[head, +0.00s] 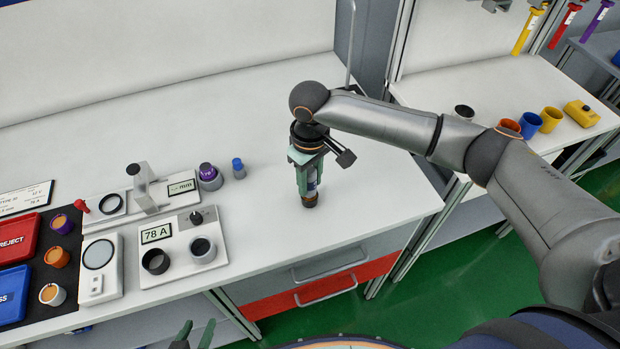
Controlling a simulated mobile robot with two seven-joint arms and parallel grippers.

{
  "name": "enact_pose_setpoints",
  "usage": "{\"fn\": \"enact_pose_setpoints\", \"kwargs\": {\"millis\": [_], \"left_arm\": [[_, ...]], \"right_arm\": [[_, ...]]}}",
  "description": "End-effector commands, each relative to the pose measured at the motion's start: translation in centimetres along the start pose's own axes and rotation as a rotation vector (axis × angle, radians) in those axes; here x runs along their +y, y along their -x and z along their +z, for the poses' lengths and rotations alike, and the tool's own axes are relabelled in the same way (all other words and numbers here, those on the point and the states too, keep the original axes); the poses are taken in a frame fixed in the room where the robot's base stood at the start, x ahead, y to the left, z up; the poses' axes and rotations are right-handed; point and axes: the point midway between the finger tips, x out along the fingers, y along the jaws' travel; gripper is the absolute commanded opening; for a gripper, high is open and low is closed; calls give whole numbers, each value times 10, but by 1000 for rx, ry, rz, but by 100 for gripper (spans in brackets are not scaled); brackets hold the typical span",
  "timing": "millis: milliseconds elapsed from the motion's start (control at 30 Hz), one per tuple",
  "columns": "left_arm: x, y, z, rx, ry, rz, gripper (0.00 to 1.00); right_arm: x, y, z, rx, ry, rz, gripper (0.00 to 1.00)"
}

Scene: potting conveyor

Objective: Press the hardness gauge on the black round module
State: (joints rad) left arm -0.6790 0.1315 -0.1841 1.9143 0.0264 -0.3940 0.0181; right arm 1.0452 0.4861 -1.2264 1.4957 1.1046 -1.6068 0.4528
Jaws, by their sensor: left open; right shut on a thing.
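My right gripper (308,172) points down over the bare bench to the right of the instruments. It is shut on an upright cylinder with a pale blue-grey body and a dark brown lower end (310,201), which looks like the hardness gauge; the fingers hide much of it. A black round module (155,262) sits at the front left of a pale plate with a display (157,234) reading 78 A. A grey ring-shaped holder (203,250) with a dark inside stands beside it. My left gripper (196,336) is open and empty at the bottom edge, in front of the bench.
Left of the plate are a white scale-like device (100,258), a black mat with several cups, a red reject tray (17,239) and a blue tray (12,296). Behind stand a measuring stand (145,187), a purple-topped cup (208,175) and a blue-capped bottle (238,168). The bench middle is clear.

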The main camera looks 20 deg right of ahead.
Motion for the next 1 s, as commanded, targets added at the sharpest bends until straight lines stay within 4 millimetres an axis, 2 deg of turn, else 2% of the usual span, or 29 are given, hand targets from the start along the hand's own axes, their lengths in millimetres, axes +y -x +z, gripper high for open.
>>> {"fn": "enact_pose_setpoints", "kwargs": {"millis": [467, 1000], "left_arm": [[0, 0, 0, 0, 0, 0, 50], [0, 2, -2, 0, 0, 0, 50]], "right_arm": [[-1, -2, 1, -5, 1, -1, 0], [0, 32, 0, 0, 0, -1, 0]]}}
